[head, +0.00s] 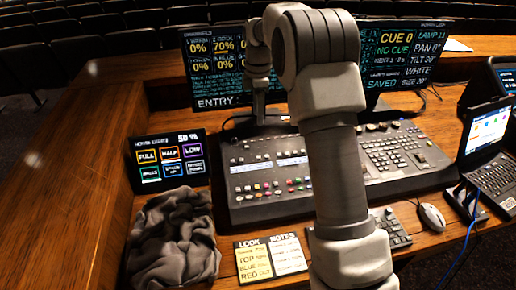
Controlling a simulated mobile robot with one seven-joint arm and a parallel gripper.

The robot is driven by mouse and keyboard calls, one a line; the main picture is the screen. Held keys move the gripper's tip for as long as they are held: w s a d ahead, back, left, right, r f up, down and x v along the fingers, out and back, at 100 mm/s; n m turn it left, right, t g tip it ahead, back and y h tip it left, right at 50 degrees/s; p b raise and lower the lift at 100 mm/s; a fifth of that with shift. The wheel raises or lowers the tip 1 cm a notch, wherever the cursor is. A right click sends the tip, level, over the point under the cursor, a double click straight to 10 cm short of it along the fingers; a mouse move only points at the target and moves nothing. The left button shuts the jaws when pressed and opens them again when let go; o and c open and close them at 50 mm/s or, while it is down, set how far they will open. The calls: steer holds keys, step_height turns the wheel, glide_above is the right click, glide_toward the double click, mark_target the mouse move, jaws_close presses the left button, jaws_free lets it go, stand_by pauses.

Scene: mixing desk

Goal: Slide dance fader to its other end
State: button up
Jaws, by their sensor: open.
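The lighting desk (290,205) lies across the middle of the wooden counter, with rows of coloured buttons and small controls on its left half. The dance fader cannot be told apart in this view; the labels are too small to read, and my arm covers the middle of the desk. My gripper (259,108) is small and dark below my pale wrist, above the back left part of the desk. It is open, with nothing visible in it. Its fingertips are hard to make out against the dark monitor stand.
Two monitors (212,70) (412,52) stand behind the desk. A small touch panel (167,160), a crumpled grey cloth (172,243) and a notes card (271,258) lie left and front. A mouse (431,217), keypad (391,229) and laptop (487,135) are at right.

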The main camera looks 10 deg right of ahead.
mark_target(258, 157)
step_height(258, 157, down, 16)
steer(key=shift+f, duration=0.15)
stand_by(0.3)
jaws_close()
stand_by(1.3)
